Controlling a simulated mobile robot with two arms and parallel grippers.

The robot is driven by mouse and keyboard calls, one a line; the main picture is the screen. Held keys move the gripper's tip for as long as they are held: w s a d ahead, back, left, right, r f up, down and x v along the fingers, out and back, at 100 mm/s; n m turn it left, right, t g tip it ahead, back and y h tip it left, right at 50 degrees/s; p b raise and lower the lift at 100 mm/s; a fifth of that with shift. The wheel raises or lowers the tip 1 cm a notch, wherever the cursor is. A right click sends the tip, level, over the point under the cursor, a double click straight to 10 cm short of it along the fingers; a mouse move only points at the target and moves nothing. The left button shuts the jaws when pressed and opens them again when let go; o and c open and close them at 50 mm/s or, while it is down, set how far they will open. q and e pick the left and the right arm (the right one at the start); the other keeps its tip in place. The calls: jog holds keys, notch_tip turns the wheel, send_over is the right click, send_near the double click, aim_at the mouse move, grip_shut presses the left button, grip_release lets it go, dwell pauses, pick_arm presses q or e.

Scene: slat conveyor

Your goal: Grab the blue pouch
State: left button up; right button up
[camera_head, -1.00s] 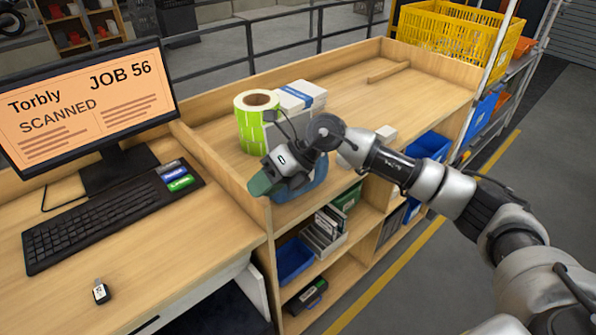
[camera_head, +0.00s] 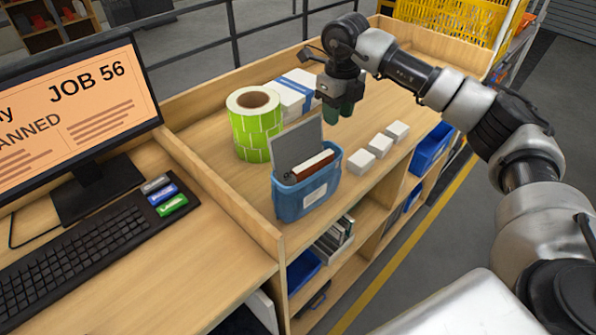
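The only thing here that fits a blue pouch is a blue open-topped container (camera_head: 305,198) with a white label, standing on the wooden counter near its front edge. A grey panel (camera_head: 298,143) and a brown item with a white edge stick up out of it. My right gripper (camera_head: 338,109) points down above the counter, behind and to the right of the container and apart from it. Its two green fingertips are close together and seem to hold nothing; the gap between them is unclear. My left gripper is not in view.
A green label roll (camera_head: 253,138) and white boxes with a blue band (camera_head: 292,97) stand behind the container. Three small white blocks (camera_head: 379,145) lie to its right. A wooden divider (camera_head: 225,193) separates the counter from the keyboard (camera_head: 82,243). The counter's back right is clear.

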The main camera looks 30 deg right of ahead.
jog(key=shift+s+f, duration=0.15)
jog(key=shift+f, duration=0.05)
jog(key=p, duration=0.2)
send_over(337, 150)
notch_tip(337, 150, down, 4)
jog(key=shift+f, duration=0.15)
jog(key=shift+w+f, duration=0.2)
jog(key=shift+f, duration=0.1)
notch_tip(337, 150, down, 4)
jog(key=shift+s+f+p, duration=0.1)
jog(key=shift+s+p, duration=0.05)
jog(key=shift+p, duration=0.95)
jog(key=shift+f, duration=0.35)
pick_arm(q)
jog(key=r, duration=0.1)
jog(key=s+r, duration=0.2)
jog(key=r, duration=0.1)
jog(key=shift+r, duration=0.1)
pick_arm(e)
jog(key=shift+f, duration=0.1)
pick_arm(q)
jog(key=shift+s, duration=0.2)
pick_arm(e)
grip_shut()
